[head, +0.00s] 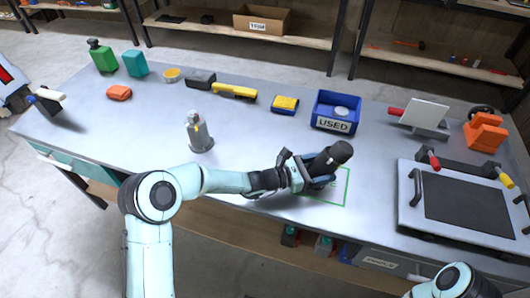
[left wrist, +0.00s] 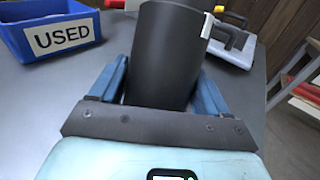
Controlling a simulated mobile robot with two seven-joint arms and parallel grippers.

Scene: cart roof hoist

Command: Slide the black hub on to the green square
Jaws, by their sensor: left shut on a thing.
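The black hub (head: 333,156) is a dark cylinder near the front middle of the table in the head view. My left gripper (head: 314,170) is shut on it from the left side. In the left wrist view the hub (left wrist: 167,58) stands between the two blue fingers, with a small white mark near its rim. The green square (head: 346,188) is a thin outline on the table. The hub and gripper cover its left and upper part. I cannot tell whether the hub's base touches the table. My right gripper is out of view.
A blue USED bin (head: 336,112) stands behind the hub. A grey panel with black handles (head: 405,214) lies to the right. A grey bottle-like part (head: 199,134) stands to the left, behind my left arm. The table's front edge is close below the square.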

